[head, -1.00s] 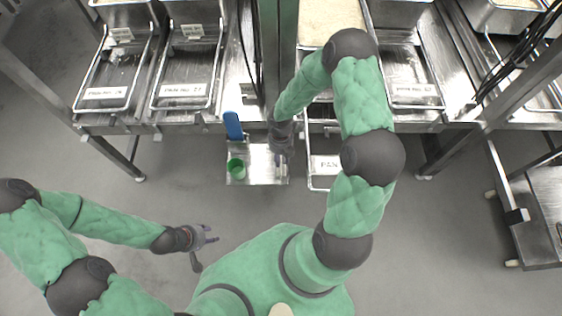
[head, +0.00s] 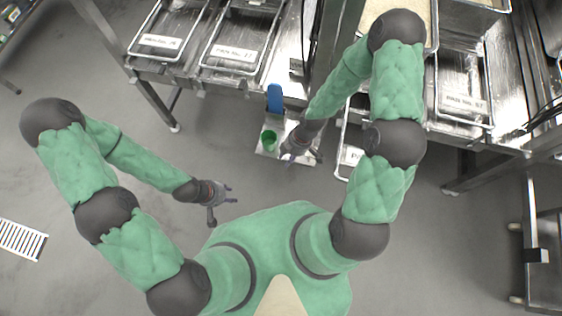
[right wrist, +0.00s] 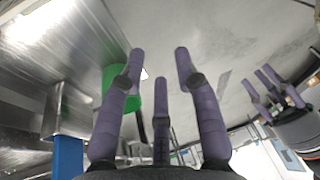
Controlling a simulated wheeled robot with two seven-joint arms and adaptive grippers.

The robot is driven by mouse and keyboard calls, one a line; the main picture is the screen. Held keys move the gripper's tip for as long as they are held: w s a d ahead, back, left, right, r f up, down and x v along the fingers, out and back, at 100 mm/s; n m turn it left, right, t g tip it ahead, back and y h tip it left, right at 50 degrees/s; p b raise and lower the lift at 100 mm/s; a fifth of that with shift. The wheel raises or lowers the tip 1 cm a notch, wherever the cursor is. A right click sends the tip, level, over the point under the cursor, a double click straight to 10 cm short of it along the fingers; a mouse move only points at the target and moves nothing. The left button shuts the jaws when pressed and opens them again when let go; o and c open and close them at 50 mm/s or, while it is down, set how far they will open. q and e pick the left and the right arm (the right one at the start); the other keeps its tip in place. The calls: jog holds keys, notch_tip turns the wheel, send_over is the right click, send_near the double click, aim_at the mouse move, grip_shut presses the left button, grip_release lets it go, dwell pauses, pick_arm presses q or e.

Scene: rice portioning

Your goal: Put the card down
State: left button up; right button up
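White printed cards lie on the bench trays, such as one marked as a pan number (head: 234,52) and another at the left (head: 160,41). Another white card (head: 352,156) shows partly behind my right arm. I cannot tell which is the task's card, and I see none in either gripper. My right gripper (head: 302,150) is over the small metal holder at the bench front. In the right wrist view its purple fingers (right wrist: 155,75) are spread with nothing between them. My left gripper (head: 226,193) hangs over the floor, fingers apart, and seems empty.
The metal holder (head: 268,152) carries a green cup (head: 269,139) and a blue upright piece (head: 274,98), close left of my right gripper. A bench post stands behind. A metal cart (head: 545,255) is at the right.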

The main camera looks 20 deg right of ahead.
jog(key=s+a+f+m, duration=0.2)
jog(key=s+a+m, duration=0.3)
jog(key=m, duration=1.2)
jog(key=shift+s+f+t, duration=0.2)
jog(key=shift+s+t, duration=0.2)
jog(key=shift+s, duration=0.45)
